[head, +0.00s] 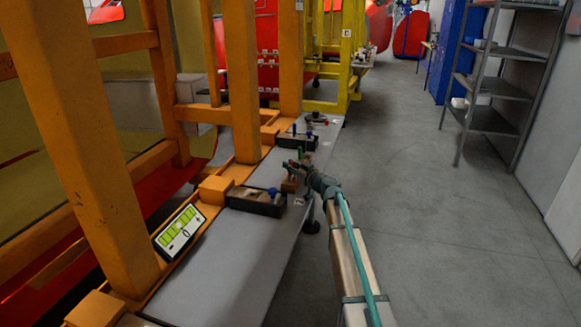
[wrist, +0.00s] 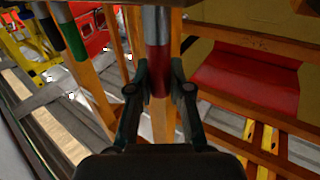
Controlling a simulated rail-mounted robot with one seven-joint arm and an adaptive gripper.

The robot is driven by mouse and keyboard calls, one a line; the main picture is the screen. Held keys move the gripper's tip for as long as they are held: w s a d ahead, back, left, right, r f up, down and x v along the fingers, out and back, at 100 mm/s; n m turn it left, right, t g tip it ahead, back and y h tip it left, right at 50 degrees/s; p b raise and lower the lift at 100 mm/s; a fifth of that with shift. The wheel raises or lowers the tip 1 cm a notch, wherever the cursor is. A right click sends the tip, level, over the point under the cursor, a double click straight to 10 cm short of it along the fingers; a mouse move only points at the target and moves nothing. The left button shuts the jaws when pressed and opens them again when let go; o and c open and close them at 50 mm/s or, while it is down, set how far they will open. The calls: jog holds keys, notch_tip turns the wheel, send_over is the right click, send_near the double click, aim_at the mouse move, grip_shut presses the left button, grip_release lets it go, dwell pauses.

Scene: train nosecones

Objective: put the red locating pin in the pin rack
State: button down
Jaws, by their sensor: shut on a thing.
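In the wrist view, the red locating pin (wrist: 157,58) has a bright metal upper part and a red lower part. My gripper (wrist: 160,82) is shut on its red part, with one finger on each side. The pin's upper end runs to the dark edge at the top of the frame, so I cannot tell what it touches there. Two more pins, one green (wrist: 76,45) and one black (wrist: 48,32), show at the upper left. The held pin is not clear there.
A dark tray (head: 252,207) with a blue knob stands nearer on the table (head: 222,262). Another dark tray (head: 297,143) with coloured pieces stands farther back. Orange posts (head: 242,80) rise along the left.

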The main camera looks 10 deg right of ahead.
jog(key=c, duration=1.1)
grip_release()
jog(key=shift+r+p, duration=0.2)
jog(key=shift+p, duration=0.15)
jog(key=shift+b+v, duration=1.8)
jog(key=shift+v, duration=4.25)
